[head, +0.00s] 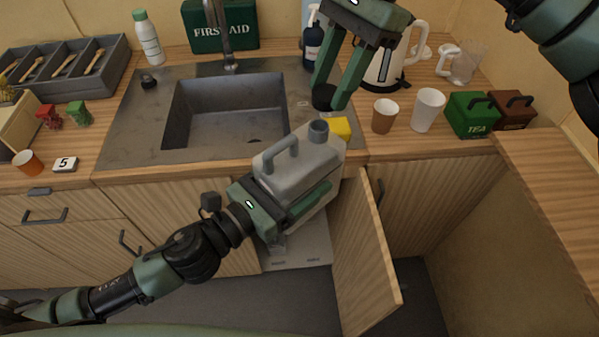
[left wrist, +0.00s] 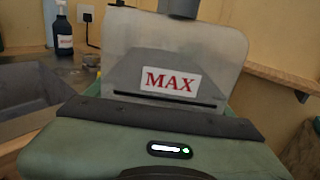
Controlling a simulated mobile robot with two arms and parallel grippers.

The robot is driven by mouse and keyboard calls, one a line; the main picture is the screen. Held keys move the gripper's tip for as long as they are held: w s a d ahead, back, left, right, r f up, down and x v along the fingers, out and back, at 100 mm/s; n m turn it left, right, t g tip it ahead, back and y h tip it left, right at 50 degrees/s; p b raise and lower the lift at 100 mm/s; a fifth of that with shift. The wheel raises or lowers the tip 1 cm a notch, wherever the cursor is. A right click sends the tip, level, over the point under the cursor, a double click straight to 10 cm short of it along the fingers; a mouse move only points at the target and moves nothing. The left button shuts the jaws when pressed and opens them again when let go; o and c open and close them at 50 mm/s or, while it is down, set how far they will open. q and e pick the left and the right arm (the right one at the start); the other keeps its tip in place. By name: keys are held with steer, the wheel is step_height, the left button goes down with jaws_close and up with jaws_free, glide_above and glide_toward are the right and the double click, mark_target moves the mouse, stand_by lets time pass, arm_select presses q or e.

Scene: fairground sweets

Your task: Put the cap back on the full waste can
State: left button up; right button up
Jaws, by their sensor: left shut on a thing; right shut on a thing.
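The waste can (head: 305,157) is a pale grey, see-through jerrycan with a top handle and a grey neck (head: 318,131) that has no cap on it. It is held in front of the sink counter, above the open cabinet. My left gripper (head: 295,207) is shut on its body. In the left wrist view the can (left wrist: 215,48) shows a white label with red MAX and a darker fill inside. My right gripper (head: 332,99) points down, shut on a black round cap (head: 323,96). The cap is above the neck in the picture, apart from it.
The cabinet door (head: 365,255) stands open to the right of the can. A yellow sponge (head: 341,127) lies behind the can. Brown (head: 384,116) and white (head: 428,108) cups, a kettle and a green tea tin (head: 470,115) stand to the right. The sink (head: 225,110) is empty.

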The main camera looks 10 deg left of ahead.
mark_target(320, 125)
steer(key=shift+a+r, duration=0.3)
steer(key=shift+a, duration=0.1)
steer(key=shift+f, duration=2.05)
steer(key=shift+r, duration=0.1)
steer(key=shift+f, duration=0.9)
steer(key=shift+f, duration=0.5)
